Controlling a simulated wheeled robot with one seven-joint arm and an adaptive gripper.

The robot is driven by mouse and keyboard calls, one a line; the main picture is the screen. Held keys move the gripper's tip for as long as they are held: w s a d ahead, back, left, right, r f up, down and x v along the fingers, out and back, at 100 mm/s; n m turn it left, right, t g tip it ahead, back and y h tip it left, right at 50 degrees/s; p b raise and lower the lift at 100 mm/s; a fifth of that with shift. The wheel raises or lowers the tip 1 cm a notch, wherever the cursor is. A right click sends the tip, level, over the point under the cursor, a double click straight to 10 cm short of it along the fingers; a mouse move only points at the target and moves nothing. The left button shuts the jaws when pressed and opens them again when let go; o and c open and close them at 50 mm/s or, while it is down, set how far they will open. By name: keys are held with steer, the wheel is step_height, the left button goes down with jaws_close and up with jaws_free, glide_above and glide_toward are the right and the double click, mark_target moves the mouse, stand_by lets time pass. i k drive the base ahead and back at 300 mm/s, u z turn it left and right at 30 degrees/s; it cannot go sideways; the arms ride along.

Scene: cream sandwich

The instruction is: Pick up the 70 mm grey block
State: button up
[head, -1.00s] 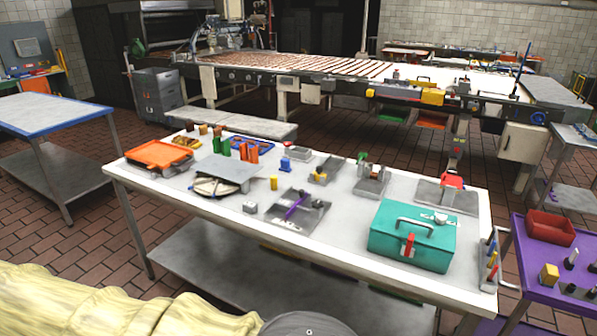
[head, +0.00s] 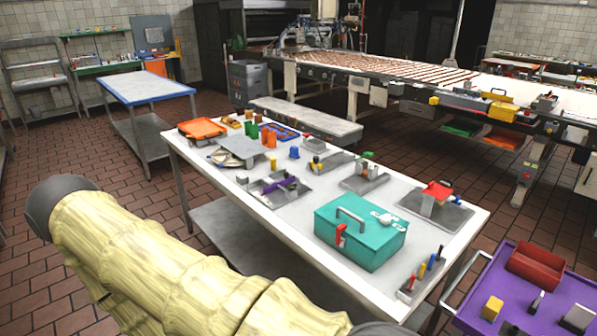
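A small pale grey block (head: 242,179) sits near the front edge of the white worktable (head: 270,205), left of a grey plate with a purple part. It is too small in the head view to tell whether it is the 70 mm block. My arm in its cream sleeve crosses the lower left of the view, in front of the table's near side. My gripper is not in view, so its state does not show.
A teal toolbox (head: 360,235) stands on the table's near right part. Grey fixtures, an orange tray (head: 202,128) and coloured blocks crowd the rest. A purple cart (head: 472,300) stands at lower right. A blue-edged table (head: 147,88) is at the left, with open tiled floor between.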

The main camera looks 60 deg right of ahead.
mark_target(266, 181)
steer(key=k, duration=0.3)
steer(key=z, duration=0.7)
